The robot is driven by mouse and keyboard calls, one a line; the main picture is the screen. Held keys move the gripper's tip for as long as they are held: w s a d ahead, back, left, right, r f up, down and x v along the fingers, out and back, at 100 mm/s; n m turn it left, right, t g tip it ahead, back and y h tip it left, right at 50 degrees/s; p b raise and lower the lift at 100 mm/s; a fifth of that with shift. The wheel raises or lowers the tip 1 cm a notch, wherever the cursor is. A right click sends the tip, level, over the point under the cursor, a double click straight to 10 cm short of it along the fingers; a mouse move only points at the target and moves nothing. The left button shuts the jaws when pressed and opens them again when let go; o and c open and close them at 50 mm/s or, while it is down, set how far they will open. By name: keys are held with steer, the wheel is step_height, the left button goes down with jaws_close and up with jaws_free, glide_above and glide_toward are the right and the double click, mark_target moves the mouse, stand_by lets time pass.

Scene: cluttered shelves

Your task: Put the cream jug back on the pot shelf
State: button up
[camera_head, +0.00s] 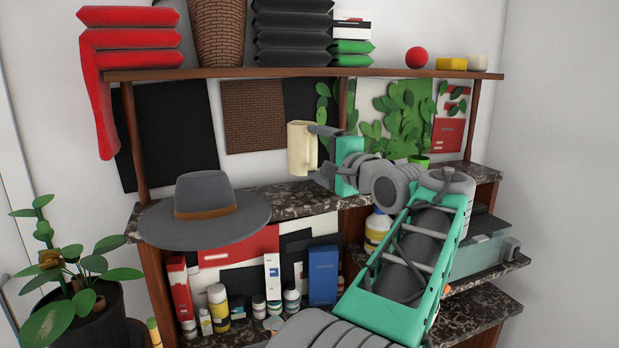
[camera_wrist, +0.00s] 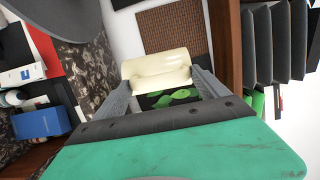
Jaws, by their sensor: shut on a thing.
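The cream jug (camera_head: 301,148) is upright in the head view, in the opening between the top board and the speckled middle shelf (camera_head: 293,196). My gripper (camera_head: 322,152) reaches it from the right and is shut on it. In the wrist view the cream jug (camera_wrist: 158,67) lies between the two fingertips of my gripper (camera_wrist: 158,82). The jug appears a little above the middle shelf; I cannot tell for certain whether its base touches. A green pot (camera_head: 418,160) with a leafy plant stands on the middle shelf to the right, partly behind my arm.
A grey hat (camera_head: 204,212) lies on the middle shelf left of the jug. A wooden post (camera_head: 342,104) stands close to my gripper. The top board (camera_head: 215,73) holds folded cloths, a basket (camera_head: 218,33) and a red ball (camera_head: 416,57). Bottles and boxes fill the lower shelf.

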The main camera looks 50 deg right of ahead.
mark_target(312, 169)
steer(key=w+f, duration=0.1)
steer(key=w+d+f, duration=0.1)
steer(key=f, duration=0.1)
steer(key=w+d+f, duration=0.1)
steer(key=shift+f+p, duration=0.35)
steer(key=shift+p, duration=0.05)
step_height(312, 169, down, 3)
steer(key=shift+r, duration=0.1)
steer(key=shift+d+f, duration=0.1)
steer(key=shift+f, duration=0.1)
steer(key=o, duration=2)
steer(key=shift+c, duration=0.2)
